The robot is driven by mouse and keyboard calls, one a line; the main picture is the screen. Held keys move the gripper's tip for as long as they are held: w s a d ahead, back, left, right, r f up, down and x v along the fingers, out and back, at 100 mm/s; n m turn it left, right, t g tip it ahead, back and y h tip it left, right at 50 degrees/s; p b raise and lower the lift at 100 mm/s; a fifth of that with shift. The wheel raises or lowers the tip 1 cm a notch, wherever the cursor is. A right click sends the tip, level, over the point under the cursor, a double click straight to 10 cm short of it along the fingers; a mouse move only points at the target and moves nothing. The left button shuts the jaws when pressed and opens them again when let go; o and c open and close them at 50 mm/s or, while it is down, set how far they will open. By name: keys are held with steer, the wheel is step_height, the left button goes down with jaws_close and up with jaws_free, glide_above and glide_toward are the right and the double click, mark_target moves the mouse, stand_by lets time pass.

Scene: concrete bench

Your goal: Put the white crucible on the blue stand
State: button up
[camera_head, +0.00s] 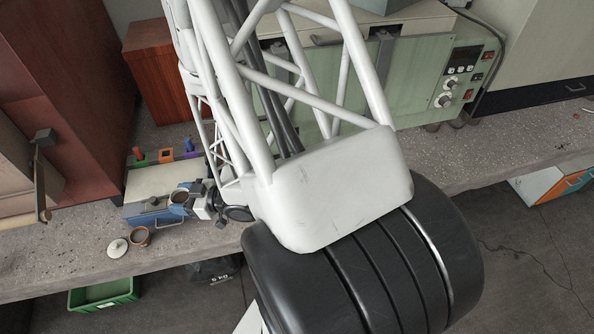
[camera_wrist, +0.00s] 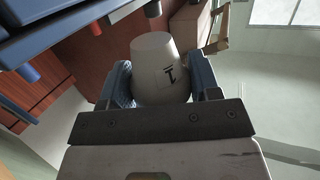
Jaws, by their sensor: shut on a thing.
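The white crucible (camera_wrist: 158,75), a tapered cup with a dark mark on its side, is between the blue fingers of my gripper (camera_wrist: 163,88) in the wrist view. The fingers are shut on it. In the head view my gripper (camera_head: 188,203) is at the left, close to the front of a pale-topped box with blue sides; the round mouth of the crucible (camera_head: 180,195) faces up there. A small blue-purple piece (camera_head: 190,146) stands at the back of the bench. I cannot tell for sure which blue thing is the stand.
A brown-rimmed cup (camera_head: 140,237) and a pale round lid (camera_head: 118,248) lie near the bench's front edge. The pale-topped box (camera_head: 160,180) is behind them. A green-grey instrument (camera_head: 415,80) is at the back.

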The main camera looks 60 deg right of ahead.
steer(key=s+d+r+m+g+h, duration=0.1)
steer(key=s+d+m+g+h, duration=0.1)
steer(key=s+d+m+h, duration=0.95)
steer(key=s+d+m+g+h, duration=0.15)
steer(key=s+d+h, duration=0.45)
steer(key=s+d, duration=1.25)
steer(key=shift+s+d+f+m+g+h, duration=0.4)
steer(key=shift+s+f+m, duration=0.1)
steer(key=shift+s+f, duration=0.45)
steer(key=shift+s+d+f+m+g+h, duration=0.35)
steer(key=shift+s+d+f+m+h, duration=0.15)
steer(key=shift+s+f, duration=0.4)
steer(key=shift+s+d+f+m+g+h, duration=0.45)
steer(key=shift+s+f, duration=0.35)
steer(key=shift+f, duration=0.2)
steer(key=shift+a+f, duration=0.1)
steer(key=shift+f, duration=2.4)
steer(key=shift+f, duration=0.15)
steer(key=o, duration=0.9)
